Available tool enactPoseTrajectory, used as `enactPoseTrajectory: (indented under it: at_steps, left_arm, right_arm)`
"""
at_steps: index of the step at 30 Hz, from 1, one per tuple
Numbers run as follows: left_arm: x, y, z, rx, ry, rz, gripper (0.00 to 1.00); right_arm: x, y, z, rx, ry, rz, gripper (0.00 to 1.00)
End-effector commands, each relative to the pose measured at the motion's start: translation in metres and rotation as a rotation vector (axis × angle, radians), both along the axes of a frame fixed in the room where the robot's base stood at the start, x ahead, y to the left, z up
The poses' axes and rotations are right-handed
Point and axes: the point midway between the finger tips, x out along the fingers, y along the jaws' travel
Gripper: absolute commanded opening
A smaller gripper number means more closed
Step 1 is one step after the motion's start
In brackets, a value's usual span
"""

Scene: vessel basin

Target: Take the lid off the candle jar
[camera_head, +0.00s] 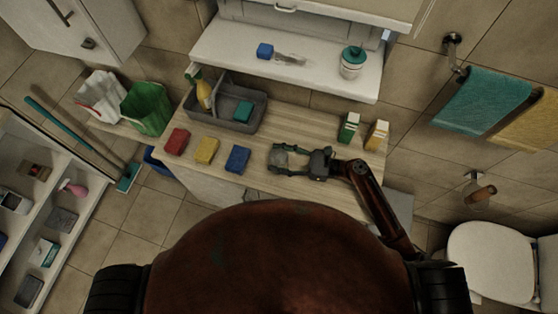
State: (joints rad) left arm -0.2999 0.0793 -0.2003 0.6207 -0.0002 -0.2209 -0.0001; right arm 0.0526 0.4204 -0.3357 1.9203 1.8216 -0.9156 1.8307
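A white jar (350,70) with a teal lid (354,54) stands upright near the right end of the white shelf, and I take it to be the candle jar. The lid sits on the jar. My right gripper (275,158) is over the wooden counter, well below and left of the jar in the picture. Its fingers point left and are spread apart. A dim greyish patch shows between them, too unclear to name. My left gripper is not in view.
The white shelf (230,50) also holds a blue block (264,51) and a small pale item. On the wooden counter (300,188) are a grey caddy (222,122), red, yellow and blue sponges, and two small cartons (348,127) at right. Cabinets overhang the shelf.

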Motion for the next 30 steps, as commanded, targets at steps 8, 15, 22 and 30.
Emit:
enactPoseTrajectory:
  at_steps: [8,15,22,30]
  left_arm:
    - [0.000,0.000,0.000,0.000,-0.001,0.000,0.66]
    - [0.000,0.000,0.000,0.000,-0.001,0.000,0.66]
    - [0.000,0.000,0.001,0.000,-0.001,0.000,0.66]
    - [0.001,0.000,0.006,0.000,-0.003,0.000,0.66]
  right_arm:
    - [0.000,0.000,0.000,0.000,0.000,-0.001,0.30]
    - [0.000,0.000,0.001,0.001,-0.001,0.000,0.18]
    - [0.000,0.000,0.003,0.001,-0.002,0.000,0.18]
    - [0.000,0.000,0.032,0.000,-0.006,0.002,0.18]
